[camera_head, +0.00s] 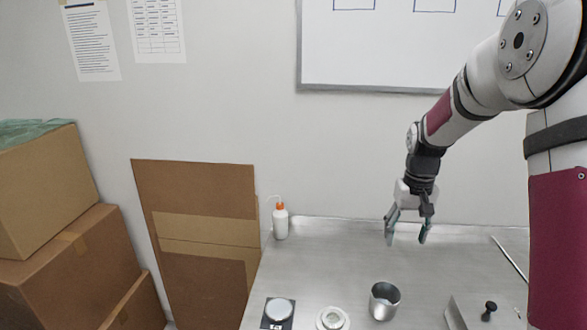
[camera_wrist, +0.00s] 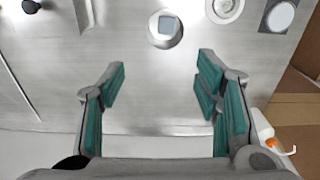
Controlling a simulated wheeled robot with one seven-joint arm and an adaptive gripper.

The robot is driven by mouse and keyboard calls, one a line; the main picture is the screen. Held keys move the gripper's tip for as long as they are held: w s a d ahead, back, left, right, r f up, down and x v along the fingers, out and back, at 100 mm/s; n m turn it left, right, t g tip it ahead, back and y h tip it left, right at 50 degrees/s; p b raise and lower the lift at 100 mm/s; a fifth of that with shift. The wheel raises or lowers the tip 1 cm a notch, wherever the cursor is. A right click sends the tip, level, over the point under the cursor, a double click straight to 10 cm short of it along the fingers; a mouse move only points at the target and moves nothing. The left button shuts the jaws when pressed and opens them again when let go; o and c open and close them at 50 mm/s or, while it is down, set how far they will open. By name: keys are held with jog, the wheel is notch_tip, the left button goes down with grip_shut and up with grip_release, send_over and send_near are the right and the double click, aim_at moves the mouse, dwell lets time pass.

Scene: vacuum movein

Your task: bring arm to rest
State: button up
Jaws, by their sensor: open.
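My gripper (camera_head: 406,235) hangs from my bent arm above the back part of the metal table, pointing down. Its two fingers with teal pads are spread and nothing is between them. In the wrist view my gripper (camera_wrist: 160,95) is also open and empty, over bare metal. A metal cup (camera_head: 384,300) stands on the table in front of and below my gripper, apart from it. In the wrist view the cup (camera_wrist: 165,28) lies beyond the fingertips, with a small grey square-looking thing inside it.
The metal table (camera_head: 340,262) carries a round white-rimmed part (camera_head: 332,319), a dark plate with a pale disc (camera_head: 278,310), a white bottle with an orange cap (camera_head: 280,221), and a block with a black knob (camera_head: 489,309). Cardboard boxes (camera_head: 75,265) stand left. A wall is behind.

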jog(key=s+a+r+n+t+b, duration=0.1)
jog(key=s+a+r, duration=0.3)
jog(key=s+r, duration=0.25)
jog(key=s+a+r+t, duration=0.2)
jog(key=s+a+r, duration=0.25)
jog(key=r, duration=0.25)
jog(key=s+a+n+t+b, duration=0.1)
jog(key=s+a, duration=0.3)
jog(key=s, duration=1)
jog(key=shift+s+r+t, duration=0.3)
jog(key=shift+t, duration=0.4)
